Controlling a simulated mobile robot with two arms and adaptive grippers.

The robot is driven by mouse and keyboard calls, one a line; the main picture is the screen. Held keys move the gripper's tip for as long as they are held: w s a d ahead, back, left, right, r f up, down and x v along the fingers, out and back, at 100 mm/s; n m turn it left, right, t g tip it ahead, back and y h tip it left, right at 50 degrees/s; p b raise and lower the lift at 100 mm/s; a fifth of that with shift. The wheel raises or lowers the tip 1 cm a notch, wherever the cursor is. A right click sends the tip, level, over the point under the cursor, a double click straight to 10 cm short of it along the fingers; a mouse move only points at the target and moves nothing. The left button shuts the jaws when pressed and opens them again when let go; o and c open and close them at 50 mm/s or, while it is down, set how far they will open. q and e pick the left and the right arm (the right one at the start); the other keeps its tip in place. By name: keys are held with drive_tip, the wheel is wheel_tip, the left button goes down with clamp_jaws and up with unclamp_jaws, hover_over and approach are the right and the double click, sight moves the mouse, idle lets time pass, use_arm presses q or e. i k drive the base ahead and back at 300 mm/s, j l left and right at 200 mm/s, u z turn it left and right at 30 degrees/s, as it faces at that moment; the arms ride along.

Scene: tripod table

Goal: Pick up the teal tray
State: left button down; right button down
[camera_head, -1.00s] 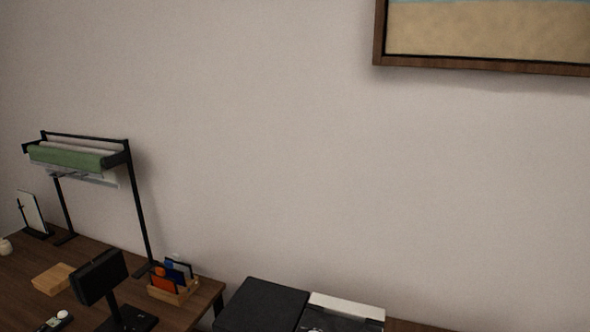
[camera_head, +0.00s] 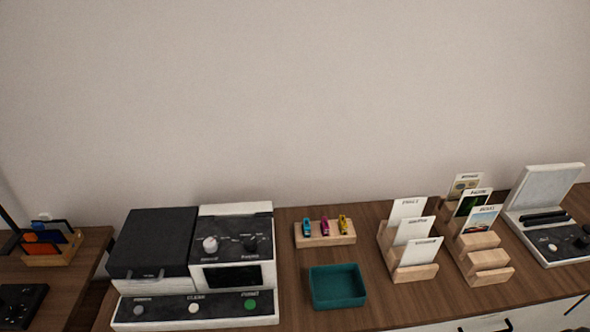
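The teal tray (camera_head: 337,302) is a small open rectangular box with low walls, and it looks empty. It sits on the brown wooden tabletop near the front edge, just right of the black and white machine. Nothing covers it. Neither of my grippers shows in the head view.
A black and white machine (camera_head: 195,268) stands left of the tray. A wooden block with small coloured items (camera_head: 325,233) lies behind it. Wooden card holders (camera_head: 414,272) and (camera_head: 487,276) stand to the right, then a white device with a raised lid (camera_head: 547,215). Bare tabletop (camera_head: 385,309) lies right of the tray.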

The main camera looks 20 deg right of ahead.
sight(339, 286)
drive_tip(key=z, duration=1.05)
